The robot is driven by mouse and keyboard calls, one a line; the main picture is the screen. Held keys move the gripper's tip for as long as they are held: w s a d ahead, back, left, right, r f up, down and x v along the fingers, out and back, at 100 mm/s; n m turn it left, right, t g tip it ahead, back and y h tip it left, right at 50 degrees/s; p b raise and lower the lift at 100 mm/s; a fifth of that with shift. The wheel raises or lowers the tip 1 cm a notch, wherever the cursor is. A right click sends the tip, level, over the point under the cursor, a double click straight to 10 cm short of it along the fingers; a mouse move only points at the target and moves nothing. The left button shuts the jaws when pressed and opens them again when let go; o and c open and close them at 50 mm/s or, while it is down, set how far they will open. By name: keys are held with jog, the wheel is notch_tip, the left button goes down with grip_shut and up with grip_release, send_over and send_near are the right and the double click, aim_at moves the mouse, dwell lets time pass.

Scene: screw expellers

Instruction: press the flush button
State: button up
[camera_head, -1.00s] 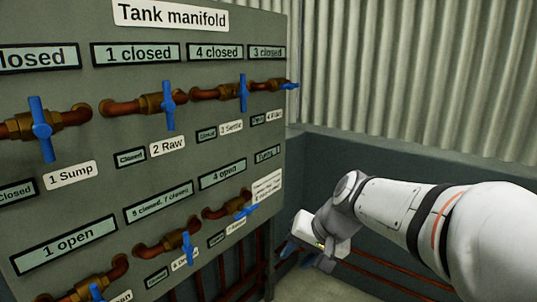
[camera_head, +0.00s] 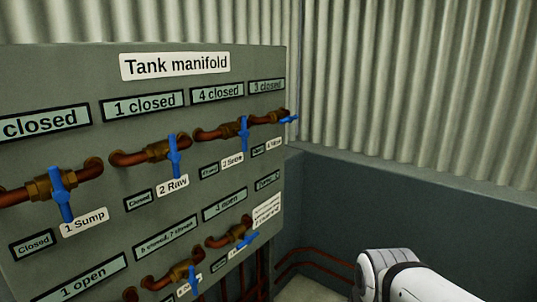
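No flush button can be made out in this view. A grey panel (camera_head: 60,80) headed by a "Tank manifold" sign (camera_head: 175,66) fills the left side. My arm (camera_head: 400,278) shows only as a white link at the bottom right edge, well to the right of the panel. My gripper is outside the frame, so its fingers and anything in them are hidden.
The panel carries several brass valves with blue handles, such as the 1 Sump valve (camera_head: 60,193) and the 2 Raw valve (camera_head: 174,156). Corrugated metal wall (camera_head: 420,90) stands behind. Copper pipes (camera_head: 318,258) run low between the panel and my arm.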

grip_shut()
dwell(1.4)
